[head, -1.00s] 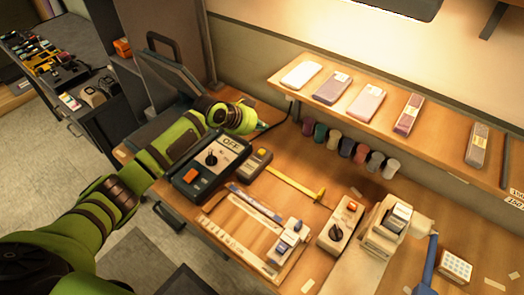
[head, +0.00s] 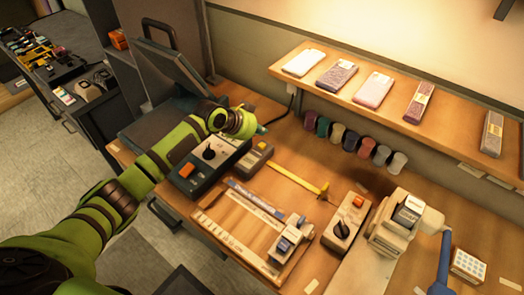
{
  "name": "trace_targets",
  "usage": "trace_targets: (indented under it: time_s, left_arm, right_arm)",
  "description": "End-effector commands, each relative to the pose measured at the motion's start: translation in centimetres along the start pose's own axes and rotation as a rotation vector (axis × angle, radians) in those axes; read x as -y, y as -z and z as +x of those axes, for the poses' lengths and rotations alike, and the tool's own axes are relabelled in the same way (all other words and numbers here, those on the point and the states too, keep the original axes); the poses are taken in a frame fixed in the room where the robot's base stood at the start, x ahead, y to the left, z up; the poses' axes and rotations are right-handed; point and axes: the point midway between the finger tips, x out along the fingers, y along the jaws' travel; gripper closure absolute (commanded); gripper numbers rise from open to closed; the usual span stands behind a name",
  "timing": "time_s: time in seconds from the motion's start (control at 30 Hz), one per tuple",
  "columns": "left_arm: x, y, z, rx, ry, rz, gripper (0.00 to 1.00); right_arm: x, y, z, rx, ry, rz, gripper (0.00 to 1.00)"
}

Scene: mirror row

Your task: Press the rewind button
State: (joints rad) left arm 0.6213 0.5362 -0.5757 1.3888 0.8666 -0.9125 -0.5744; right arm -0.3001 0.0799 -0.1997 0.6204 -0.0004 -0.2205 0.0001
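No label reading rewind can be made out. A dark control box (head: 221,163) on the bench has a black knob and an orange button (head: 187,171). A small grey unit (head: 256,157) with an orange-yellow button stands just right of it. A beige box (head: 344,227) with a black knob has an orange button (head: 358,202) on top. My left gripper (head: 260,130) is over the back edge of the dark box, hiding part of it. Its fingers are small and mostly hidden, so I cannot tell whether they are open. My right gripper is out of view.
A dark hinged-lid machine (head: 165,65) stands behind my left arm. A wall shelf (head: 385,100) overhangs the bench, with several colored spools (head: 350,140) below. A framed board (head: 240,220), a yellow tool (head: 300,182) and a beige device (head: 400,225) lie further right.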

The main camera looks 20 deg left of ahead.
Motion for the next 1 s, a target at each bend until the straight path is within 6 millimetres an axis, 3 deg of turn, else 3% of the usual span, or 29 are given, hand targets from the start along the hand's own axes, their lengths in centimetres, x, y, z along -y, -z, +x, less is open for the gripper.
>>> trace_targets:
  time_s: [0.03, 0.2, 1.0]
  left_arm:
    - [-0.4, -0.9, 1.0, 0.000, 0.000, -0.001, 1.00]
    - [-0.8, -1.8, 2.0, -0.002, 0.000, -0.001, 1.00]
    - [-0.8, -2.0, 2.1, -0.001, 0.000, 0.000, 1.00]
  right_arm:
    - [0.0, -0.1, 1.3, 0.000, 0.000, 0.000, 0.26]
    - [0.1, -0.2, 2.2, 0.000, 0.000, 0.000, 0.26]
    - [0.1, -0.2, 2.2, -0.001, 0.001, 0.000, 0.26]
